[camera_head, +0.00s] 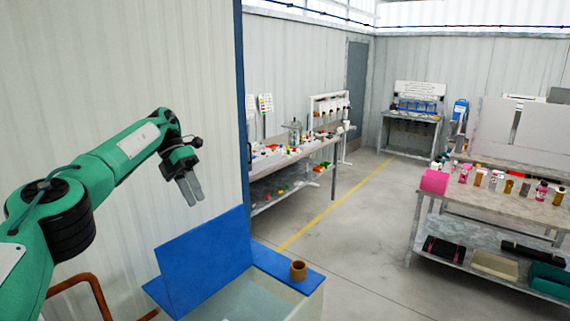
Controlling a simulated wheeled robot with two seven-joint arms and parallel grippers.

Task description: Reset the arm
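My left arm (95,178) is green with black joints and comes in from the left edge. It is bent at the elbow and reaches up and to the right. My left gripper (194,201) has two grey fingers pointing down. The fingers lie close together with no clear gap, and nothing shows between them. It hangs in free air in front of the white corrugated wall, above the blue panel. My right arm and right gripper are not in view.
Below the gripper stands a blue-edged tank (250,302) with a raised blue panel (205,258). A brown cup (298,270) sits on its rim. A copper pipe (95,290) is at lower left. Benches with small items line the left wall and the right side. The floor between is clear.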

